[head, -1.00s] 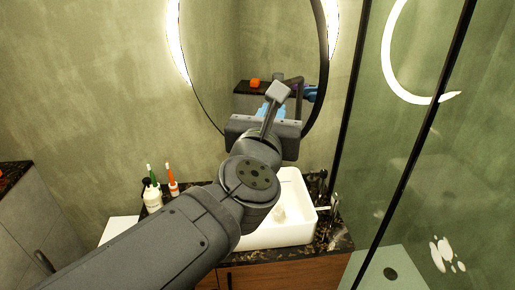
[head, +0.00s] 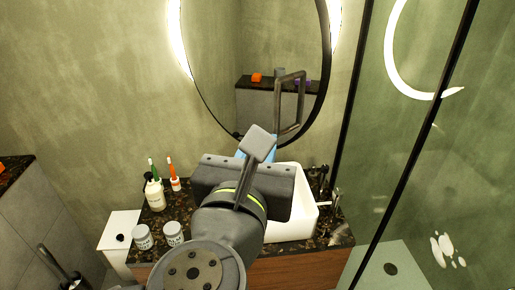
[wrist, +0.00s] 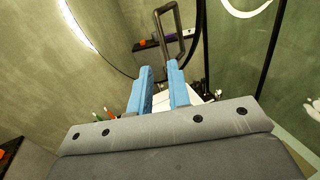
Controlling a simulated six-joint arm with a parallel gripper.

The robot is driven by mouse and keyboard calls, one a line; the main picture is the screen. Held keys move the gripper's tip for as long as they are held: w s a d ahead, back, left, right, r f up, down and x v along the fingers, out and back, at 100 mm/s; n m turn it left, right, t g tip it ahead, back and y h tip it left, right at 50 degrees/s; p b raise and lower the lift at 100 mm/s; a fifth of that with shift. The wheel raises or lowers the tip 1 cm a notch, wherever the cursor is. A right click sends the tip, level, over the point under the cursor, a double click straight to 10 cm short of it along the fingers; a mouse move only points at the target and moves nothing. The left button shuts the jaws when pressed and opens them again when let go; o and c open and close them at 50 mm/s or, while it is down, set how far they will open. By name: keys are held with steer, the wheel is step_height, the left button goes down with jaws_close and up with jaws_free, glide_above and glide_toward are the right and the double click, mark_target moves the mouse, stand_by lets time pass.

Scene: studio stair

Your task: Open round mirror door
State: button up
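The round mirror door (head: 225,60) hangs on the wall above the sink, with a dark rim and a lit glow around it. A grey loop-shaped handle (head: 278,105) stands out at its lower right; it also shows in the wrist view (wrist: 177,22). I cannot tell whether the door is ajar. My gripper (head: 271,142) is below and left of the handle in the head view, its fingers mostly hidden behind its body. In the wrist view, its two blue fingers (wrist: 159,66) are apart with nothing between them, and the handle appears beyond their tips.
A white sink (head: 295,215) with a tap (head: 335,198) sits on a dark counter (head: 184,204). Toothbrushes, a bottle (head: 154,195) and two jars (head: 173,233) stand at its left. A glass shower panel (head: 410,150) with black frames is at the right.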

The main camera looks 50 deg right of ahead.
steer(key=shift+s+a, duration=0.15)
steer(key=shift+a, duration=0.15)
steer(key=shift+c, duration=0.3)
jaws_close()
steer(key=s+d+f+n+t+y, duration=0.3)
steer(key=d+f+n+t+y, duration=0.15)
steer(key=d+n, duration=0.65)
steer(key=s+d+f+n+t+y, duration=0.35)
steer(key=d+f+n, duration=0.4)
steer(key=n, duration=0.65)
steer(key=s+d+r+x, duration=0.1)
steer(key=r+x, duration=0.1)
steer(key=x, duration=0.9)
steer(key=shift+w+a+r+h, duration=0.1)
steer(key=shift+w+a+h, duration=0.1)
steer(key=shift+a, duration=0.7)
steer(key=shift+w+a+h, duration=0.1)
steer(key=shift+w+a, duration=0.05)
steer(key=shift+a, duration=0.8)
